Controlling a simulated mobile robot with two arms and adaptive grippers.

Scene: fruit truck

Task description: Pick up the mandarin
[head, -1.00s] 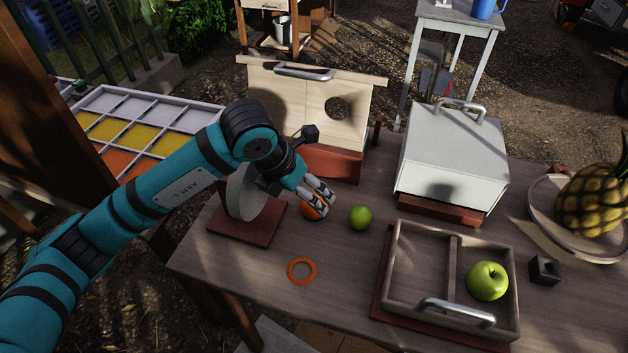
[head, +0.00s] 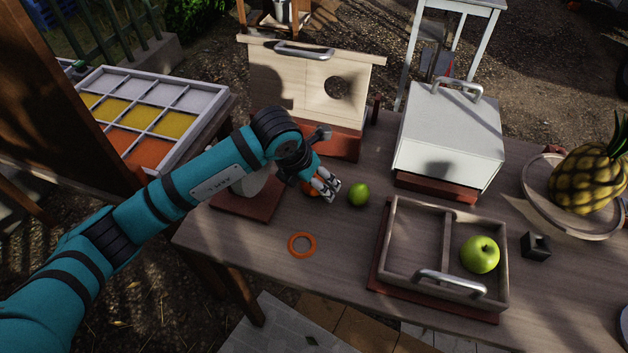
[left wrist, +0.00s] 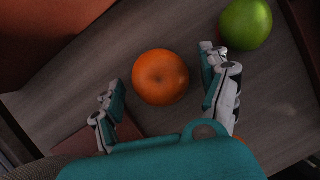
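The mandarin (left wrist: 161,77) is a round orange fruit on the wooden table. In the left wrist view it lies between and slightly ahead of the two fingers of my left gripper (left wrist: 168,98), which are spread apart with nothing held. In the head view the mandarin (head: 308,188) is mostly hidden behind my left gripper (head: 328,186). A small green fruit (head: 358,194) lies just right of the gripper; it also shows at the upper right of the left wrist view (left wrist: 246,24). My right gripper is not in view.
A divided wooden tray (head: 446,240) with a green apple (head: 479,254) stands right. A wooden box with a hole (head: 290,95) and a white box (head: 440,150) stand behind. A pineapple (head: 588,178) is far right.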

